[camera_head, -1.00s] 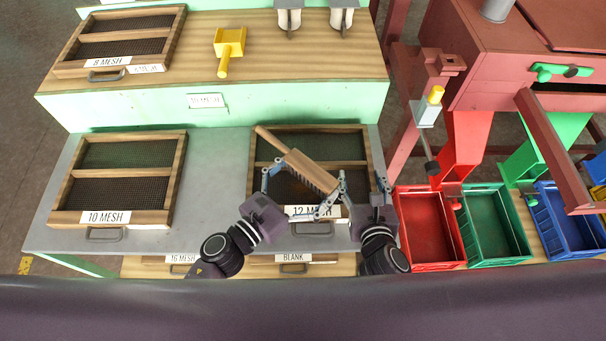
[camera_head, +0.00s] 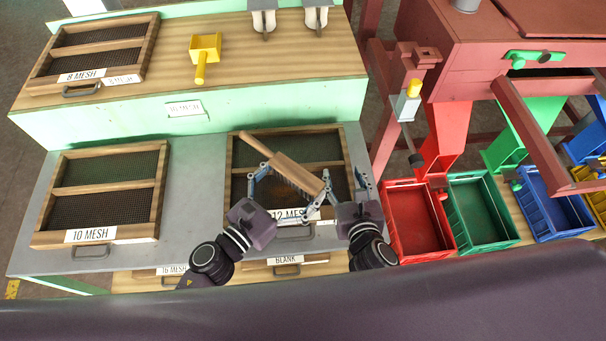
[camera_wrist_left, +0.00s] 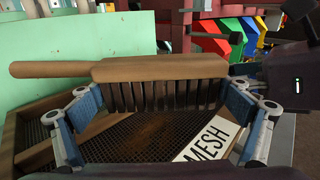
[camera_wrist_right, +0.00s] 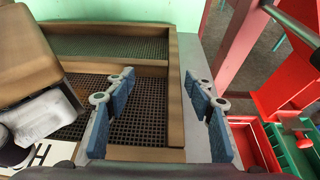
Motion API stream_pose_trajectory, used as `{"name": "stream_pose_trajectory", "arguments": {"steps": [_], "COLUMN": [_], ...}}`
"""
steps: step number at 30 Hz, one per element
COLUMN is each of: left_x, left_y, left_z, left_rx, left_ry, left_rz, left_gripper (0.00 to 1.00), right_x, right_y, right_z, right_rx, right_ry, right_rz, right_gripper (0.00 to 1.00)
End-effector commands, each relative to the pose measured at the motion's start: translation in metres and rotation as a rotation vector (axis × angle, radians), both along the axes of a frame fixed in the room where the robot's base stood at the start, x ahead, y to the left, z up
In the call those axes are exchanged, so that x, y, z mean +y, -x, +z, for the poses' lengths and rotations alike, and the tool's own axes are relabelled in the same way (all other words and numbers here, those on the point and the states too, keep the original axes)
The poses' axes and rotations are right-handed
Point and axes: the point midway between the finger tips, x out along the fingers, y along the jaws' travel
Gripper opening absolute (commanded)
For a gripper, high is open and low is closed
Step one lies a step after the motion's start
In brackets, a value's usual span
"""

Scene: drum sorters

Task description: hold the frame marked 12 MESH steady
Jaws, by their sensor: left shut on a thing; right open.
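The wooden frame marked 12 MESH (camera_head: 236,160) lies on the grey bench with dark mesh in two panes. Its label (camera_wrist_right: 46,154) shows partly in the right wrist view. My left gripper (camera_head: 292,184) is shut on a wooden brush (camera_head: 297,173), bristles down over the front pane; the left wrist view shows the brush (camera_wrist_left: 160,68) between the fingers. I cannot tell whether the bristles touch the mesh. My right gripper (camera_head: 347,184) is open at the frame's right side. In the right wrist view its fingers (camera_wrist_right: 162,98) stand on either side of the right rail (camera_wrist_right: 174,95), with gaps.
The 10 MESH frame (camera_head: 107,187) lies to the left on the bench. The 8 MESH frame (camera_head: 97,51) and a yellow scoop (camera_head: 204,48) are on the raised shelf. Red (camera_head: 450,246), green (camera_head: 482,240) and blue (camera_head: 560,205) bins stand right, below the red machine (camera_head: 474,72).

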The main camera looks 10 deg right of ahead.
Motion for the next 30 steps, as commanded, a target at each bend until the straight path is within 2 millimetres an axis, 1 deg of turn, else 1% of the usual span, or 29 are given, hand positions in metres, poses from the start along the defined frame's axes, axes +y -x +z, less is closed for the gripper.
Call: {"name": "stream_pose_trajectory", "arguments": {"steps": [1,8,19,26,30], "left_x": [0.005,0.014,0.046,0.053,0.064], "left_y": [-0.001,-0.003,-0.004,-0.004,-0.004], "left_z": [-0.001,0.001,0.003,0.004,0.004], "left_rx": [0.001,-0.003,-0.005,-0.005,-0.006], "left_ry": [-0.005,-0.006,-0.007,-0.005,-0.007], "left_rz": [0.003,0.007,0.009,0.009,0.011], "left_gripper": [0.56,0.56,0.56,0.56,0.56], "right_x": [-0.001,-0.003,-0.004,-0.004,-0.004], "right_y": [0.0,0.0,0.0,0.0,0.0], "right_z": [0.0,0.0,0.0,0.0,0.0], "right_rx": [0.0,0.001,0.001,0.001,0.001], "right_ry": [0.002,0.006,0.009,0.009,0.009], "right_rz": [-0.001,-0.004,-0.005,-0.006,-0.006], "right_gripper": [0.49,0.49,0.49,0.49,0.49]}}
